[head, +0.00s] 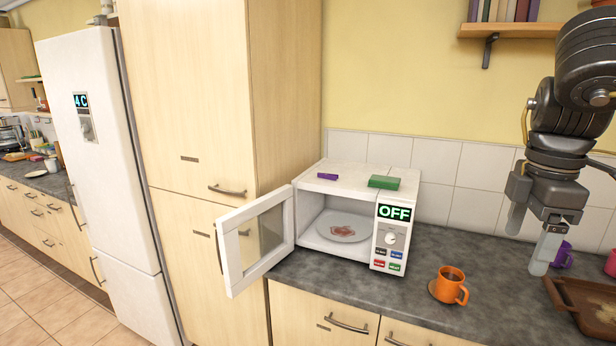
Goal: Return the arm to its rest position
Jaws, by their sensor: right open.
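My right arm comes in from the upper right, and its gripper (527,246) points down over the counter. Its two fingers are apart with nothing between them. My left gripper is not in view.
A microwave (384,225) reading OFF stands on the counter (345,282), its door (240,245) wide open. A plate (342,238) with food lies inside. An orange mug (452,284), a purple mug (563,256) and a brown tray (562,291) are near the gripper. A shelf (510,30) hangs above.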

